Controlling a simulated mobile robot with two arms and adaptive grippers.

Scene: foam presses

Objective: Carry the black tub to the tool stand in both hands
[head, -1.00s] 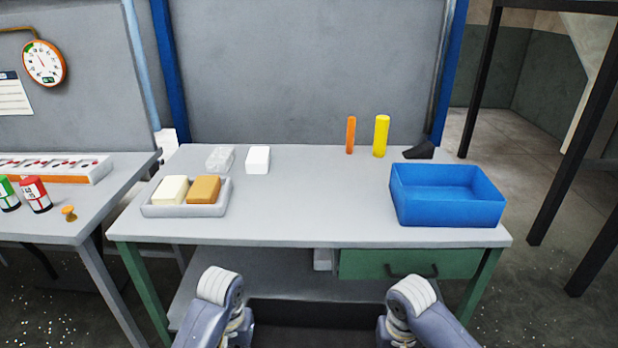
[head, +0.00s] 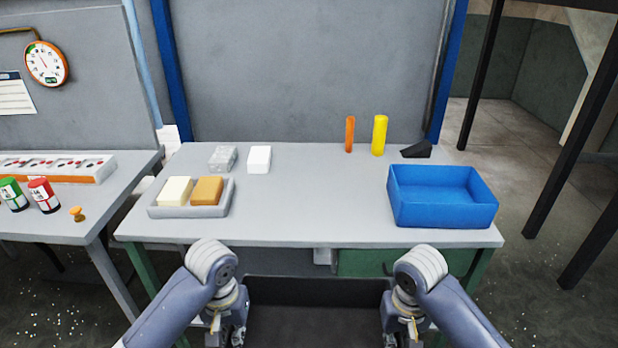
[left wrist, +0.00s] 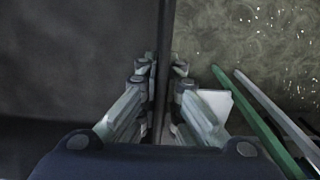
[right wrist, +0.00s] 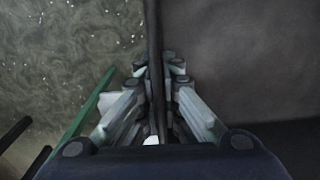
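The black tub (head: 315,318) is at the bottom middle of the head view, between my two arms and in front of the table's near edge. Its lower part is cut off by the frame. My left gripper (left wrist: 160,75) is shut on the tub's wall, with one finger on each side of the thin rim. My right gripper (right wrist: 158,75) is shut on the opposite wall in the same way. The inside of the tub (left wrist: 80,70) looks dark and empty where it shows. I cannot tell which table is the tool stand.
The grey table (head: 310,200) ahead holds a blue bin (head: 442,215), a grey tray (head: 190,211) with two blocks, a white block (head: 259,159), an orange cylinder (head: 350,134) and a yellow cylinder (head: 380,135). Another table (head: 75,230) stands left. Open floor (head: 540,260) lies right.

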